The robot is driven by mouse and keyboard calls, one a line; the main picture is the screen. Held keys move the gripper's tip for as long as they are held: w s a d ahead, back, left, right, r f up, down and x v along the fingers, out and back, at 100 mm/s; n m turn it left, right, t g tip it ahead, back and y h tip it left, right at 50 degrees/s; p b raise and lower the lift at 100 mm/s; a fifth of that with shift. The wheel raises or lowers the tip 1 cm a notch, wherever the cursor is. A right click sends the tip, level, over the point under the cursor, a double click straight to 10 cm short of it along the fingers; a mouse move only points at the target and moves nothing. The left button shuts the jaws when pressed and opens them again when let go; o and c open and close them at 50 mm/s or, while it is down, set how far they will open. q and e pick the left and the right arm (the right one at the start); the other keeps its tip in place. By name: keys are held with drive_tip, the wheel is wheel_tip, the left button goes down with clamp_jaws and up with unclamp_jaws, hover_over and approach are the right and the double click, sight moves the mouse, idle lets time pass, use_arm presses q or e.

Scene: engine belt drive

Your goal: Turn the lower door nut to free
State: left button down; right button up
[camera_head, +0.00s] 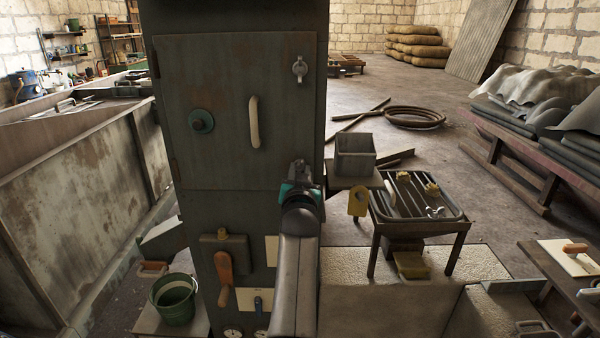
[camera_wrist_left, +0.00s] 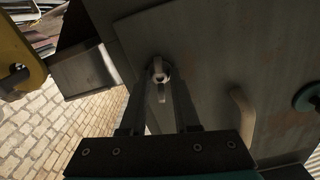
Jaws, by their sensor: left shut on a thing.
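The dark metal door (camera_head: 225,110) of the tall cabinet appears closed, with a pale upright handle (camera_head: 254,122) and a round teal knob (camera_head: 201,121). The upper door nut (camera_head: 300,68) is a grey wing nut near the door's top right. My left gripper (camera_head: 299,172) is at the door's lower right edge and hides the lower nut in the head view. In the left wrist view, the lower door nut (camera_wrist_left: 159,72) sits between the fingertips, one on each side, with a wing pointing down the picture. The left gripper is shut on it. My right gripper is not in view.
Right of the cabinet are a grey bin (camera_head: 355,155), a yellow bracket (camera_head: 358,203) and a tray stand (camera_head: 418,222) with small tools. Below the door are an orange-handled lever (camera_head: 223,275) and a green bucket (camera_head: 175,300). A rusty trough (camera_head: 80,200) stands at left.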

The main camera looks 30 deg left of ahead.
use_arm(q)
drive_tip(key=shift+n, duration=1.1)
drive_tip(key=c, duration=0.6)
unclamp_jaws()
drive_tip(key=shift+c, duration=0.2)
drive_tip(key=shift+s, duration=0.1)
